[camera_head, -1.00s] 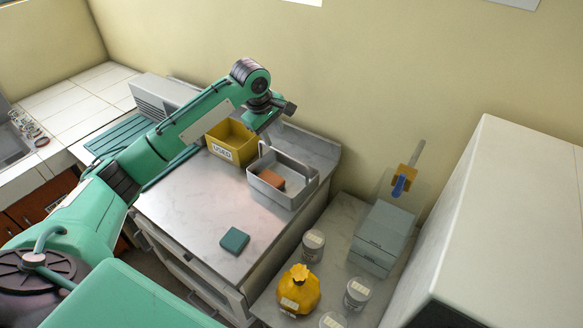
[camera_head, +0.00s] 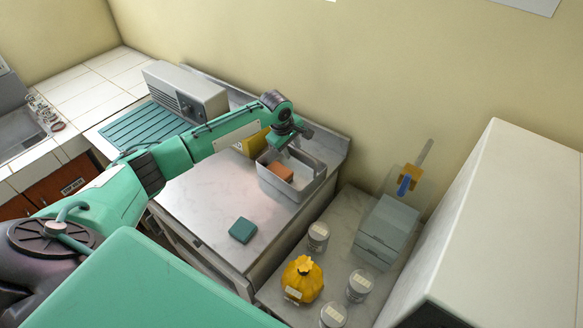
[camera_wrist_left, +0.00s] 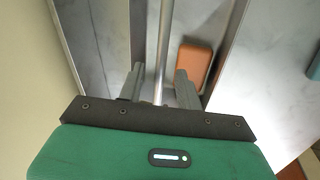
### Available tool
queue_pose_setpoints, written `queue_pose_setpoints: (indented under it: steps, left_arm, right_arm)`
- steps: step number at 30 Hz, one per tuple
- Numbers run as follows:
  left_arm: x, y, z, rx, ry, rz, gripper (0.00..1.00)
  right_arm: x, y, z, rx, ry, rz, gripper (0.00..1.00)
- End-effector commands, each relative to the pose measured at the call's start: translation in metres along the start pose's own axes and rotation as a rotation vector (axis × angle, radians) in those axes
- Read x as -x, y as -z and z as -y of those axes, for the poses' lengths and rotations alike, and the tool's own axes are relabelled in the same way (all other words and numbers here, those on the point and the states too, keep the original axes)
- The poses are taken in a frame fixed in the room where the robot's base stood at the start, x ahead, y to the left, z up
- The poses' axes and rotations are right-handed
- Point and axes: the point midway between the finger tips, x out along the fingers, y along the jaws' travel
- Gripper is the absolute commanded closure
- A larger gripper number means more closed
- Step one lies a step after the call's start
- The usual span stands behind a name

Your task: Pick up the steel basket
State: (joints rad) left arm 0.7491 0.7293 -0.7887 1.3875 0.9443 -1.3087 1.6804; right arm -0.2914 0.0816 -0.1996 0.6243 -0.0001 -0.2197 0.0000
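The steel basket (camera_head: 313,185) stands on the right part of the steel worktop, with an orange block (camera_head: 280,171) inside. Its handle bar (camera_wrist_left: 163,35) runs lengthwise through the left wrist view, and the orange block also shows there (camera_wrist_left: 194,65). My left gripper (camera_head: 289,148) is over the basket from above. In the left wrist view its fingers (camera_wrist_left: 158,82) are apart, one on each side of the handle bar, with gaps visible. The gripper partly hides the handle in the head view. My right gripper is not in view.
A yellow bin (camera_head: 253,143) stands just left of the basket, partly behind my arm. A teal block (camera_head: 242,230) lies on the worktop (camera_head: 205,205). A lower surface at right holds jars (camera_head: 318,236), a yellow bag (camera_head: 302,280) and a grey box (camera_head: 387,230).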

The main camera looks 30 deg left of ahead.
Motion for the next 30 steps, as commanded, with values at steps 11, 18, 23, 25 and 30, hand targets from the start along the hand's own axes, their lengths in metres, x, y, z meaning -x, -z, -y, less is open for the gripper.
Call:
queue_pose_setpoints:
  steps: [11,18,23,25,30]
  left_arm:
    - [-0.018,-0.001,-0.001,-0.001,-0.002,0.000,0.65]
    - [-0.017,-0.001,-0.001,-0.001,-0.002,0.000,1.00]
    - [-0.017,-0.001,0.000,-0.001,-0.001,0.000,1.00]
    - [-0.017,-0.001,0.000,-0.001,-0.001,0.000,1.00]
    - [-0.018,0.000,0.000,-0.001,0.000,0.000,1.00]
  right_arm:
    - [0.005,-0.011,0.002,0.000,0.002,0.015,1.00]
    - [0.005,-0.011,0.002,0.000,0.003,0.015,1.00]
    - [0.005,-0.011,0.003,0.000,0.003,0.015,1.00]
    - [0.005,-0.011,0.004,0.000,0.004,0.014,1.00]
    - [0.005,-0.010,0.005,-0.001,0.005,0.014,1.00]
